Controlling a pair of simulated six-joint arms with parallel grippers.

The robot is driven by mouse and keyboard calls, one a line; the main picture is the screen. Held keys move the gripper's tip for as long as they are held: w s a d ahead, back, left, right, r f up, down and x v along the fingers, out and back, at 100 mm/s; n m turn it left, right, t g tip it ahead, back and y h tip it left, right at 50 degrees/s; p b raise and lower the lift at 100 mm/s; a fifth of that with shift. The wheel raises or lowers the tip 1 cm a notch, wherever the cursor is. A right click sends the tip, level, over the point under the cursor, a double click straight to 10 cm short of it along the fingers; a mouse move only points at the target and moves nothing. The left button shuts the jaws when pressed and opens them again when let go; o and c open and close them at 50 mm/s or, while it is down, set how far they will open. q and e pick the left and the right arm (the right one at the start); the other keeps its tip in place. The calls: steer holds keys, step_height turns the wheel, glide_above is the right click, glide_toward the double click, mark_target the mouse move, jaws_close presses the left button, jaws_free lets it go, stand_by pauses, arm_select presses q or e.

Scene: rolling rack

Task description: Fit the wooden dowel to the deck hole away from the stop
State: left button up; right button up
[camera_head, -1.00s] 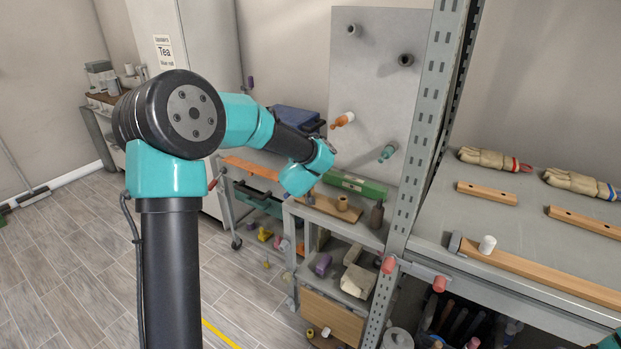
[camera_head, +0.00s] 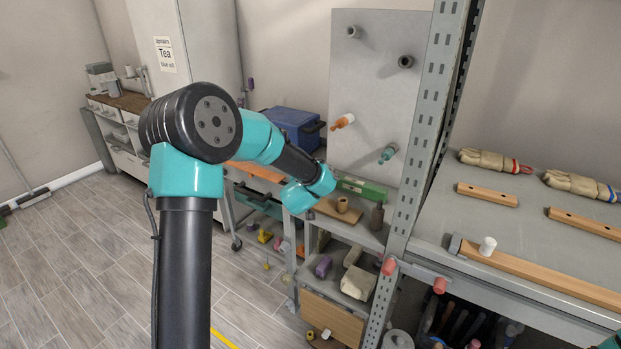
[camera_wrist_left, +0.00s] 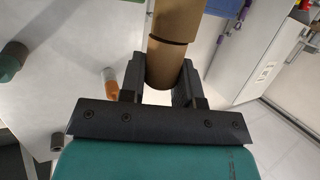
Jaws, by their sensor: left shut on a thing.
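My left gripper is hidden behind its wrist in the head view, over the cart. In the left wrist view its fingers (camera_wrist_left: 160,88) are shut on a brown wooden cylinder (camera_wrist_left: 166,66), which looks like the dowel. A dark ring crosses it, and its far end runs out of the picture. In the head view a short brown cylinder (camera_head: 342,204) stands on a wooden board (camera_head: 351,215) on the cart. I cannot make out the deck hole or stop there. Only a teal bit of my right arm shows in the bottom right corner; its gripper is out of view.
A grey panel (camera_head: 375,85) with several pegs stands behind the cart. A green level (camera_head: 364,190) and dark bottle (camera_head: 377,217) are near the board.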

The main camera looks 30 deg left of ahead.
arm_select(q)
steer(key=o, duration=0.9)
steer(key=shift+f, duration=0.2)
steer(key=v, duration=1.7)
steer(key=shift+r, duration=0.25)
steer(key=shift+d, duration=0.1)
